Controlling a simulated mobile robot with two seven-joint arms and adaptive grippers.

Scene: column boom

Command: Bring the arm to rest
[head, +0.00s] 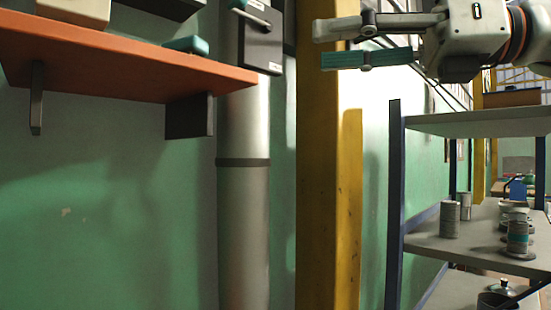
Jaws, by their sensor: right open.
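My right gripper (322,44) comes in from the upper right. Its two fingers point left and are apart, with nothing between them. They show in front of the yellow post (322,180). To the left, a dark box (262,42) is at the upper part of a grey metal column (243,220). A light grey lever (252,17) with a dark rounded end crosses the box's face near the top edge of the view. The gripper appears clear of the lever and the box. No separate boom is clearly visible. My left gripper is not in view.
An orange shelf (120,62) on dark brackets juts from the green wall at left, bearing a teal item (186,44) and a pale box (75,9). At right, a blue-framed rack (420,243) holds several cans. The lower middle is free of loose objects.

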